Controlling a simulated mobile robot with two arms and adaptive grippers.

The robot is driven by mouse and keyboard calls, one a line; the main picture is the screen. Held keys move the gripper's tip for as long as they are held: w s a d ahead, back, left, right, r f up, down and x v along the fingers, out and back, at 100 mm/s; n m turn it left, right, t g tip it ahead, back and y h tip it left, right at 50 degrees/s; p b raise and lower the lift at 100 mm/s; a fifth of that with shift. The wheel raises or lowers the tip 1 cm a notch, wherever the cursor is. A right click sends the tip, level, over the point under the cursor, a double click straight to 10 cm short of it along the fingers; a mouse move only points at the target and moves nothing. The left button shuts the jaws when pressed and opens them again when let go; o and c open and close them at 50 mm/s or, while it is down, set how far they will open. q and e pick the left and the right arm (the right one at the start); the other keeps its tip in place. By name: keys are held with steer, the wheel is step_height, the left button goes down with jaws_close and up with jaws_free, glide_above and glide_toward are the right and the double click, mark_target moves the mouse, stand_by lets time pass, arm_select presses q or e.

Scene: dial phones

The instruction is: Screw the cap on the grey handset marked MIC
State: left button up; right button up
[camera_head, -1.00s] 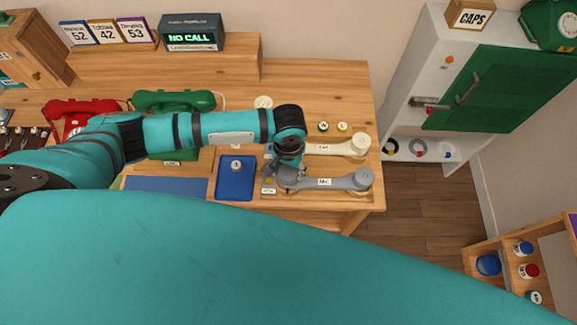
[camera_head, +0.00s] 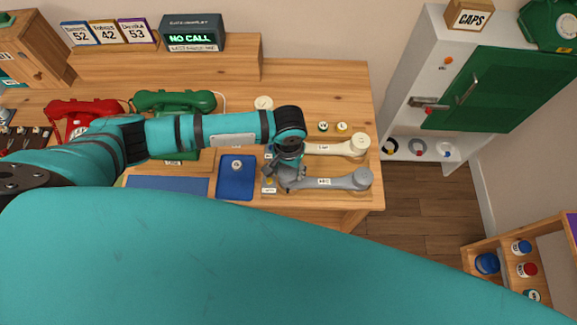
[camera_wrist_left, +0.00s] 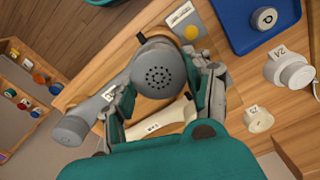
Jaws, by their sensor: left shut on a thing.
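The grey handset (camera_head: 345,181) lies on the wooden desk near its front right edge, with a white label on its handle. In the left wrist view it (camera_wrist_left: 97,108) runs to the lower left from a round grey end with a perforated cap (camera_wrist_left: 158,76). My left gripper (camera_head: 285,174) is over this left end in the head view. In the wrist view its fingers (camera_wrist_left: 168,92) stand on both sides of the perforated cap and are shut on it. Whether the cap sits fully down on the handset is hard to tell. My right gripper is not in view.
A cream handset (camera_head: 338,148) lies just behind the grey one. A blue tray (camera_head: 236,190) with a small round piece (camera_head: 237,165) is to the left. Two small round pieces (camera_head: 323,126) lie behind the handsets. A cabinet with a green door (camera_head: 495,90) stands right.

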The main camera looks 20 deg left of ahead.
arm_select(q)
steer(key=shift+f, duration=0.7)
steer(key=o, duration=1)
steer(key=shift+c, duration=0.2)
step_height(320, 180, up, 12)
